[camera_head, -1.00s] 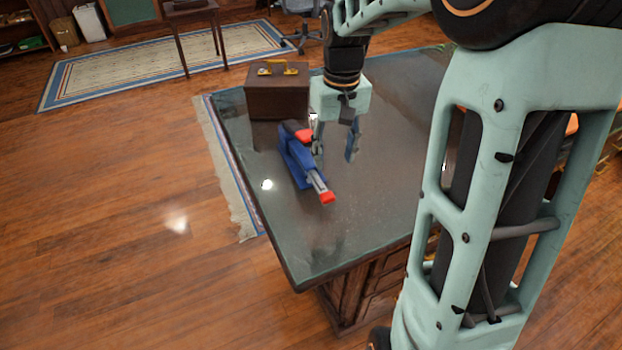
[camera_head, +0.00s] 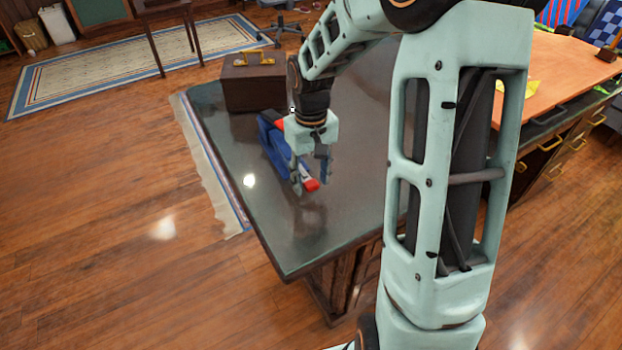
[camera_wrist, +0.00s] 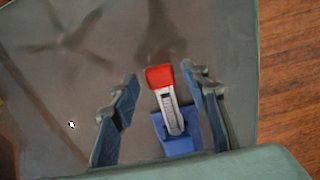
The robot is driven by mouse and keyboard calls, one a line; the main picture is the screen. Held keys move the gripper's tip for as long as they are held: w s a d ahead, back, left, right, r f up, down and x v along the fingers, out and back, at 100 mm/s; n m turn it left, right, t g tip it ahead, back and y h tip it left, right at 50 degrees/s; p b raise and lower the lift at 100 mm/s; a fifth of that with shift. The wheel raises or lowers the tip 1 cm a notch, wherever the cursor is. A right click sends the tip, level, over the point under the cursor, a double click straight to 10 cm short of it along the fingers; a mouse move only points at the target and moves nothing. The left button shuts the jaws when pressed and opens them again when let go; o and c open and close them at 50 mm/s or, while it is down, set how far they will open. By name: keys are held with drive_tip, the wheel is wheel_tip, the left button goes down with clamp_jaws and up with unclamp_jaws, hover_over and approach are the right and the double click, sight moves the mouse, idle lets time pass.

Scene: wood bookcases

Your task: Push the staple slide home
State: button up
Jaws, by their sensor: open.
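A blue stapler (camera_head: 272,147) lies on the dark glossy desk top (camera_head: 318,225). Its metal staple slide (camera_head: 303,172) sticks out of the near end and has a red tip (camera_head: 312,185). In the wrist view the slide (camera_wrist: 169,110) and red tip (camera_wrist: 160,76) lie between the two fingers, with the blue body (camera_wrist: 180,143) behind. My gripper (camera_head: 311,182) is open above the slide end, with a finger on either side and a gap to each in the wrist view (camera_wrist: 162,100). My wrist hides part of the stapler body in the head view.
A dark brown case (camera_head: 254,85) with a yellow handle stands on the desk behind the stapler. The near part of the desk is clear. An orange-topped desk (camera_head: 566,70) stands at the right.

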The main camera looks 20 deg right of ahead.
drive_tip(key=shift+c, duration=0.3)
clamp_jaws()
